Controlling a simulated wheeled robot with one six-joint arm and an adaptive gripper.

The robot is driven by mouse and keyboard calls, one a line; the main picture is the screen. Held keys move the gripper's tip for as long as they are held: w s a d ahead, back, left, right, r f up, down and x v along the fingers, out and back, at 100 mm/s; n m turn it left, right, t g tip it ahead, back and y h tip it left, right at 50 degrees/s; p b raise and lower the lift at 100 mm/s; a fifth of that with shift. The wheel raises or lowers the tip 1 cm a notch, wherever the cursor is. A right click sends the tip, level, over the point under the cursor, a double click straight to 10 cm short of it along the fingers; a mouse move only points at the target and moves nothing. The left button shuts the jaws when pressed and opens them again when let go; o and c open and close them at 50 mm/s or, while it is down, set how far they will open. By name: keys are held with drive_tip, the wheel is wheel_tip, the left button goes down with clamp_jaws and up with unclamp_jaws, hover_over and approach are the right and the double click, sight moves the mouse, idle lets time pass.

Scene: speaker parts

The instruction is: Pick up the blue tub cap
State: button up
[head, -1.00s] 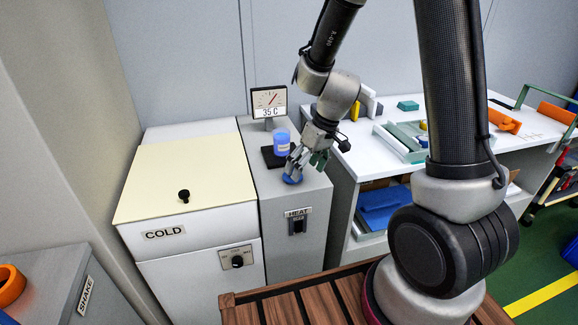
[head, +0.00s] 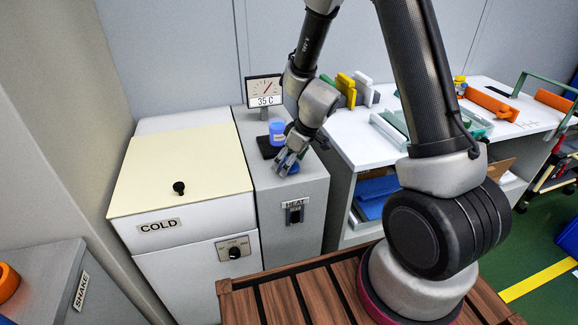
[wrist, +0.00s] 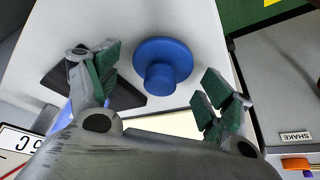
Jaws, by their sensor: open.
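The blue tub cap (wrist: 163,62) is a round disc with a raised knob, lying on the grey top of the HEAT unit. In the wrist view it sits between my gripper's (wrist: 160,88) spread green-padded fingers, slightly beyond their tips, and neither finger appears to touch it. In the head view my gripper (head: 289,160) points down over the cap (head: 294,169), which is mostly hidden behind the fingers. My gripper is open and empty. The height gap to the cap is hard to judge.
A blue tub (head: 277,130) stands on a dark pad (head: 266,148) close behind my gripper. A 35 C gauge (head: 264,92) stands behind it. The COLD box (head: 180,175) is on the left, and a white bench (head: 360,140) with parts is on the right.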

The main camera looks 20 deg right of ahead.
drive_tip(key=shift+f, duration=0.2)
drive_tip(key=c, duration=0.9)
drive_tip(key=shift+r, duration=0.1)
